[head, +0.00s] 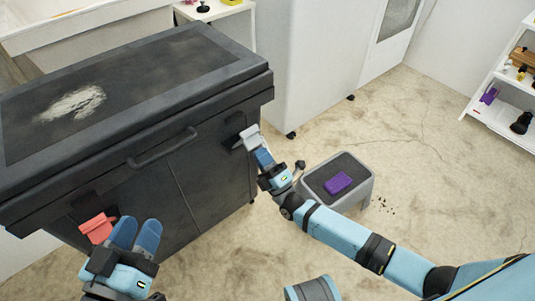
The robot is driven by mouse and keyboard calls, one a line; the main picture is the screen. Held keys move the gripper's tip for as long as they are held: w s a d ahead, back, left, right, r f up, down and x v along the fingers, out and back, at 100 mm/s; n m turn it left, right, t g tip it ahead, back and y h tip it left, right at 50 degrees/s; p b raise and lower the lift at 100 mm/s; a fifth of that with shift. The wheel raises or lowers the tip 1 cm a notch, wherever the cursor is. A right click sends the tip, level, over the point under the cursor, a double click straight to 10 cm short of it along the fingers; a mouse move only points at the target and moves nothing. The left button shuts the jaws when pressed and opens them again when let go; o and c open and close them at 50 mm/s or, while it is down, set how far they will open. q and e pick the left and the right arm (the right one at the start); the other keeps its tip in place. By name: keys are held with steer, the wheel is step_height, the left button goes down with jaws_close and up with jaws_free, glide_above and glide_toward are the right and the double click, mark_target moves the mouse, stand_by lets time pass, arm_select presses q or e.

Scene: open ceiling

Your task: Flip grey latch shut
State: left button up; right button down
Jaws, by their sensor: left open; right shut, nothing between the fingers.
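A large dark chest has a flat lid (130,75) that lies closed. The grey latch (249,133) is on its front, near the right corner. My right gripper (261,155) is shut and empty, with its fingertips right at the grey latch's lower end. I cannot tell whether they touch it, and the fingertips partly cover the latch's lower part. A red latch (96,228) is on the front at the left. My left gripper (136,234) is open and empty, just right of the red latch and apart from the grey one.
A bar handle (162,150) sticks out of the chest's front between the latches. A grey stool (357,192) with a purple item (338,183) stands right of my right gripper. A white shelf (497,105) stands far right. The floor between is mostly clear.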

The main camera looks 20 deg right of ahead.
steer(key=shift+w+a+r, duration=0.1)
steer(key=shift+w+r, duration=0.05)
steer(key=shift+w, duration=0.05)
stand_by(0.3)
